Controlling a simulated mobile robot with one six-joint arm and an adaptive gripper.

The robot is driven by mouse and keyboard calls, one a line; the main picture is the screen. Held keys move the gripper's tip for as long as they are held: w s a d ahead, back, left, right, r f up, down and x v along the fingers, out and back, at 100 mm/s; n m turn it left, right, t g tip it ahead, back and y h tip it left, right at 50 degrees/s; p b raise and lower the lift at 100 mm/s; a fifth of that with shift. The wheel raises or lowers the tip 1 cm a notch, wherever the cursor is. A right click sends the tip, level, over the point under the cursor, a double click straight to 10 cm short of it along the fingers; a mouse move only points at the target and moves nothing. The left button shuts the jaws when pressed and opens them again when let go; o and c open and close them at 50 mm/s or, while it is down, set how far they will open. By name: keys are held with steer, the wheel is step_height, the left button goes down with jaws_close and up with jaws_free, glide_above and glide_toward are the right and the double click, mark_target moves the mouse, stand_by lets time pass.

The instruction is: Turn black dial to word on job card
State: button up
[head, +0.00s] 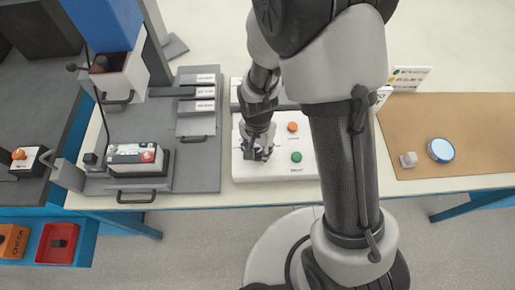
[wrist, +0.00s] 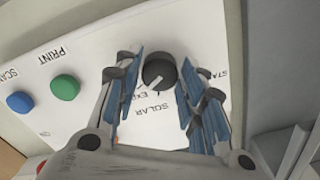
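The black dial (wrist: 158,72) sits on the white panel (wrist: 95,35), upper middle in the wrist view. Its white pointer mark slants toward the lower left, near a partly hidden word starting "EXP". "SOLAR" is printed below that, and a word starting "STA" shows at the right, partly covered. My gripper (wrist: 158,88) is open, with one finger on each side of the dial; I cannot tell whether they touch it. In the head view my gripper (head: 257,152) is over the left part of the panel (head: 245,174) and hides the dial. I cannot identify a readable job card.
A green button (wrist: 65,87) marked "PRINT" and a blue button (wrist: 20,102) are on the panel. The head view shows an orange button (head: 292,126). A small sign (head: 411,75) stands behind a brown mat (head: 460,115). A grey tray (head: 205,165) with a battery (head: 137,154) is left.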

steer(key=shift+o, duration=1.3)
step_height(320, 180, up, 12)
step_height(320, 180, up, 10)
steer(key=n+t, duration=0.2)
glide_above(258, 152)
steer(key=s+d, duration=0.3)
steer(key=d, duration=0.2)
steer(key=s+d+r+n+t, duration=0.2)
steer(key=s+d+r+n, duration=0.2)
steer(key=s+r, duration=0.3)
steer(key=s+d, duration=0.1)
steer(key=s, duration=0.2)
steer(key=shift+s+d+n+t, duration=0.3)
steer(key=shift+d, duration=0.1)
